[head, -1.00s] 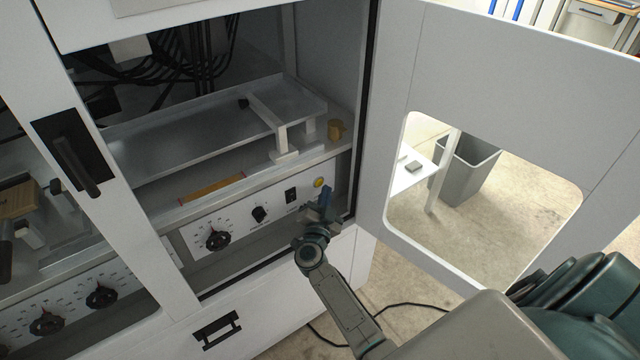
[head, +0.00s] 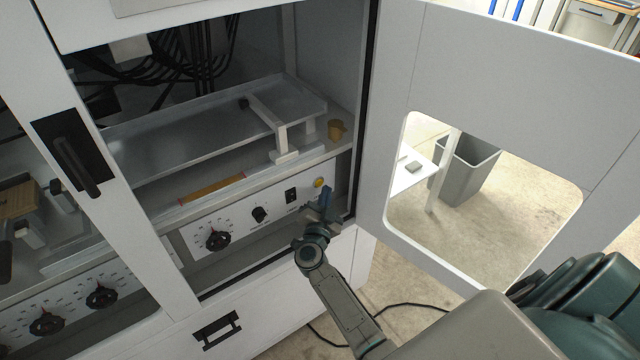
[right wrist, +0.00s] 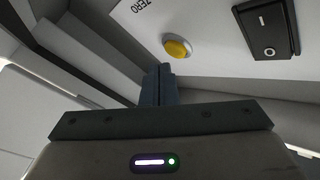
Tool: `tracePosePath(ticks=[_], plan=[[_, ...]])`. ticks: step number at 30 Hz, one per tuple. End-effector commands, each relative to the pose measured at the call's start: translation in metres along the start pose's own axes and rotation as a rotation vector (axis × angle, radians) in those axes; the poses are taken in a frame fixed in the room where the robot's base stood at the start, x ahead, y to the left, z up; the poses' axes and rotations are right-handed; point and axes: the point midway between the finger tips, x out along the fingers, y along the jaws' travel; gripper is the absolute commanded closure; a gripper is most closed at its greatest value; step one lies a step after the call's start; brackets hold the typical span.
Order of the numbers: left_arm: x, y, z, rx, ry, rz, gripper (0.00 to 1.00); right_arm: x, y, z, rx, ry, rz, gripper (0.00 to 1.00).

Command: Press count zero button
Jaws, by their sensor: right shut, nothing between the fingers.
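The yellow round button (head: 318,183) sits at the right end of the white control panel (head: 185,238) inside the open cabinet. In the right wrist view the button (right wrist: 177,48) shows on the panel near the printed word ZERO. My right gripper (head: 325,196) is shut and empty, just below and in front of the button. In the right wrist view its closed fingertips (right wrist: 158,72) point toward the button's lower left, and a small gap shows between them in the picture. My left gripper is not in view.
A black rocker switch (right wrist: 268,28) is beside the button. A small knob (head: 259,214) and a large dial (head: 217,240) are further left on the panel. The open cabinet door (head: 480,80) stands at the right. A metal tray (head: 200,125) is above the panel.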

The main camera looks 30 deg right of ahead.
Motion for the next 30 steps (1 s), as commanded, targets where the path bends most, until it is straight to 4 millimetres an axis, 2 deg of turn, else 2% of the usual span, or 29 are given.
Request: tracePosePath(ticks=[30], plan=[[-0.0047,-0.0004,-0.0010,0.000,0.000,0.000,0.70,0.0053,-0.0043,0.0031,-0.001,-0.001,0.000,1.00]])
